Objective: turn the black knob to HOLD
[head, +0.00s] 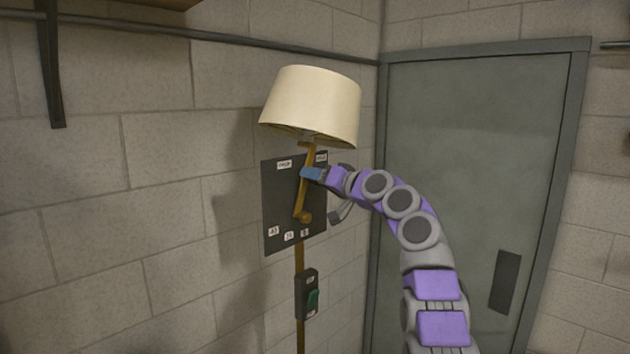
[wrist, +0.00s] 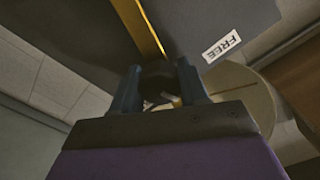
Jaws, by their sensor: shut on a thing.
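My gripper (head: 311,174) is at the brass lever arm of the lamp, just below the shade. In the wrist view, its two blue fingers (wrist: 157,80) are closed around the dark round knob (wrist: 155,72). The knob is hidden by the fingers in the head view. The brass arm (head: 302,195) rises from a pivot on a dark panel (head: 275,207), leaning slightly right. A white label reading FREE (wrist: 222,45) shows on the panel in the wrist view. Two upper labels in the head view are too small to read, and I cannot make out HOLD.
The cream lampshade (head: 310,104) sits directly above my gripper. A switch box with a green rocker (head: 312,300) is on the pole below. Small labels (head: 289,236) line the panel's bottom. A block wall is behind, and a grey door (head: 470,170) stands at right.

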